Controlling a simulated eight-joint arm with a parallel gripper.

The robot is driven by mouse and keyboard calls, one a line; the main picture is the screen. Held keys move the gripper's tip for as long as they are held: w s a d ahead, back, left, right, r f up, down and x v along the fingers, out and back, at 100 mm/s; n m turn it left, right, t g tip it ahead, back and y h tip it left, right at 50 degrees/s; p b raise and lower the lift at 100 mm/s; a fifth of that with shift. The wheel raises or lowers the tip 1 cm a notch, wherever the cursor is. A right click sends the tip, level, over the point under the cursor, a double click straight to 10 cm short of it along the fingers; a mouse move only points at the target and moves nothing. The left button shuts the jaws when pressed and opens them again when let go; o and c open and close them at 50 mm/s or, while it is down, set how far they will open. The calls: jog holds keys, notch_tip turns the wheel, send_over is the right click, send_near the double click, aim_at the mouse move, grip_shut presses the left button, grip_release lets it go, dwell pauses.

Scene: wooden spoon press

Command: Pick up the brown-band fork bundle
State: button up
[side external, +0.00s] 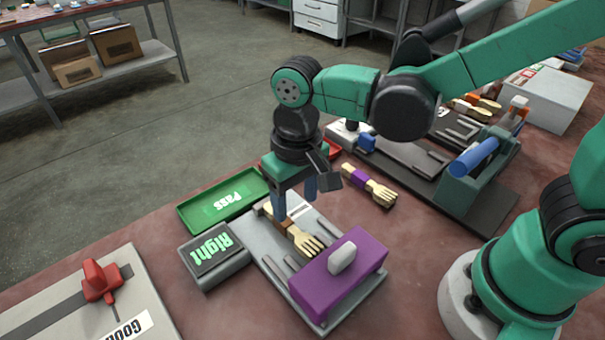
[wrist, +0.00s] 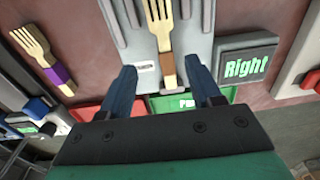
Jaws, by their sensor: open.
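The brown-band fork bundle (side external: 293,232) lies on a grey fixture plate (side external: 262,247), its tines toward a purple block (side external: 340,273). It also shows in the wrist view (wrist: 166,62), with its tines at the top and its brown band near the fingers. My gripper (side external: 296,200) is above the handle end of this bundle, pointing down. Its two blue fingers (wrist: 166,88) are open, one on each side of the bundle's line in the wrist view. Whether the fingers are level with the bundle is hard to tell. One finger partly hides the handle in the side view.
A purple-band fork bundle (side external: 369,184) lies on the table to the right. A green PASS tray (side external: 225,203), a red tray (side external: 333,151) and a grey box reading "Right" (side external: 213,256) stand near the plate. A dark press fixture (side external: 470,170) stands at the right.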

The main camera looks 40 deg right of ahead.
aim_at(294, 229)
jog(key=shift+s+a+f, duration=0.1)
jog(key=shift+a+f, duration=0.3)
jog(key=shift+f, duration=2.7)
grip_shut()
